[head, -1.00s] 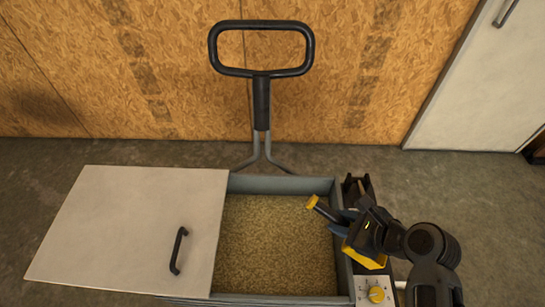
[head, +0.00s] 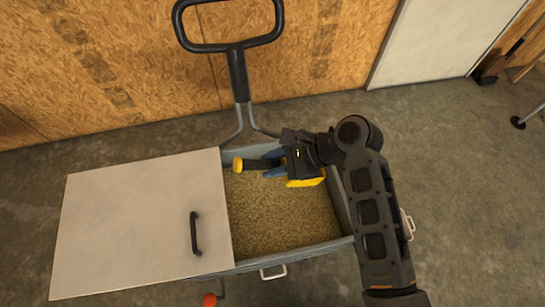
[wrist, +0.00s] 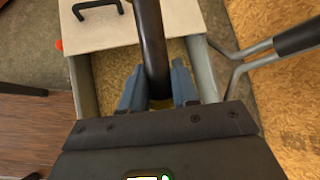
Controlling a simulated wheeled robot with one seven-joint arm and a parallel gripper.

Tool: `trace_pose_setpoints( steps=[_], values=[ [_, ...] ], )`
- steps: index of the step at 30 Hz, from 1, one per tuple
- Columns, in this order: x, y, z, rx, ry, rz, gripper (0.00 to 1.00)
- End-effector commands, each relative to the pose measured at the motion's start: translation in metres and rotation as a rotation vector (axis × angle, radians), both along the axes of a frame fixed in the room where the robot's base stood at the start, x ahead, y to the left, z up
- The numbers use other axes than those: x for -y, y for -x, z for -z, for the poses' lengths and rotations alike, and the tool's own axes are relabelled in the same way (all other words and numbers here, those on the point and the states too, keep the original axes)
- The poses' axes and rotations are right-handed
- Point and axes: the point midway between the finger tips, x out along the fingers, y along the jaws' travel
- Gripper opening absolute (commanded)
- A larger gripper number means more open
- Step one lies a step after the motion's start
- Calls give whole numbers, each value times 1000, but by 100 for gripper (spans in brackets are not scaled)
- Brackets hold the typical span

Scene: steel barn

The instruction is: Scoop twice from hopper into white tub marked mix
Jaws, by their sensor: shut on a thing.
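The hopper (head: 300,250) is an open grey metal bin with tan grain-like feed (head: 275,220) in it. My gripper (head: 272,162) is over the back part of its opening. Its blue fingers are shut on a dark handle (head: 257,164) with a yellow end (head: 238,165), which looks like the scoop's. In the wrist view the handle (wrist: 151,40) stands between the two fingers (wrist: 158,92), with feed beyond. I cannot make out the scoop's bowl or whether it holds feed. The white tub marked mix is not in view.
A pale lid (head: 135,215) with a black handle covers the hopper's left side. A black-gripped push handle (head: 238,75) rises behind it. A red knob (head: 210,299) is at the lower front.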

Motion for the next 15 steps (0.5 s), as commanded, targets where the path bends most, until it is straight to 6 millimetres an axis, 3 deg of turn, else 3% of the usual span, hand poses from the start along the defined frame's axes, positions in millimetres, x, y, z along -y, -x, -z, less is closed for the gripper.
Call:
trace_pose_setpoints(
  steps=[15],
  values=[
    [0, 0, 39, -1, 0, 1, 5]
  ],
)
